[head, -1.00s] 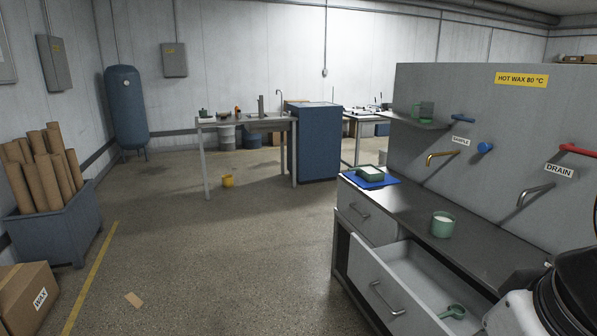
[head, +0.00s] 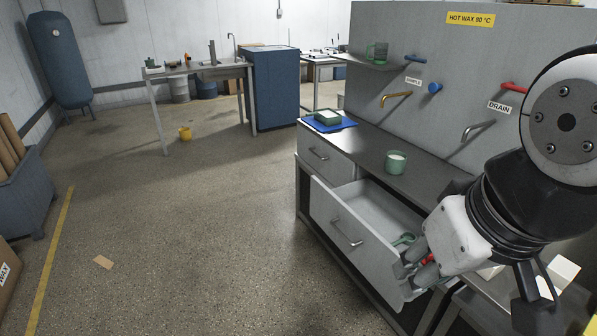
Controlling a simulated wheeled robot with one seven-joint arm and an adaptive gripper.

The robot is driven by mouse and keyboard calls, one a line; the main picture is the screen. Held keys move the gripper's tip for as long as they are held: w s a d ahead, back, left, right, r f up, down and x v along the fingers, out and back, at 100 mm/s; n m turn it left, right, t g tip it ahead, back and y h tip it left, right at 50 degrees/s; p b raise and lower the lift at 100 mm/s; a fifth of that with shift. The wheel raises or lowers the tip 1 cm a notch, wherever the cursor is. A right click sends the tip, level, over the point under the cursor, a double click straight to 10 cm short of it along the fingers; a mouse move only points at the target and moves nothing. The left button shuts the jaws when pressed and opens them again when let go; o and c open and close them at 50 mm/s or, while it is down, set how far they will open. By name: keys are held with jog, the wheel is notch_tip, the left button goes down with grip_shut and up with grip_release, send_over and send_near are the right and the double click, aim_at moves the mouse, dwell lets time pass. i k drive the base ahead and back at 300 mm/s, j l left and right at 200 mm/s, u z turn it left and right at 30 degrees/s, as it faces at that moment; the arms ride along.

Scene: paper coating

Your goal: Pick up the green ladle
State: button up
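The green ladle (head: 404,239) lies in the open drawer (head: 362,204) of the workbench, partly hidden behind my gripper. My gripper (head: 409,272) is low at the right, over the drawer's near right part, with its fingers pointing left next to the ladle. Its dark fingers seem apart, but whether they are around the ladle or touching it cannot be made out.
A green cup with white contents (head: 396,162) stands on the worktop (head: 370,150) above the drawer. A green dish (head: 328,117) sits on a blue mat (head: 345,124) farther back. Taps stick out of the grey panel (head: 455,60). The floor to the left is mostly clear.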

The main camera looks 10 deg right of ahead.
aim_at(408, 238)
jog(key=z, duration=0.55)
jog(key=i+l, duration=0.1)
jog(key=l, duration=0.15)
jog(key=i+l+u, duration=0.1)
jog(key=l, duration=0.15)
jog(key=j+z, duration=0.4)
jog(key=j, duration=0.6)
jog(key=k, duration=0.05)
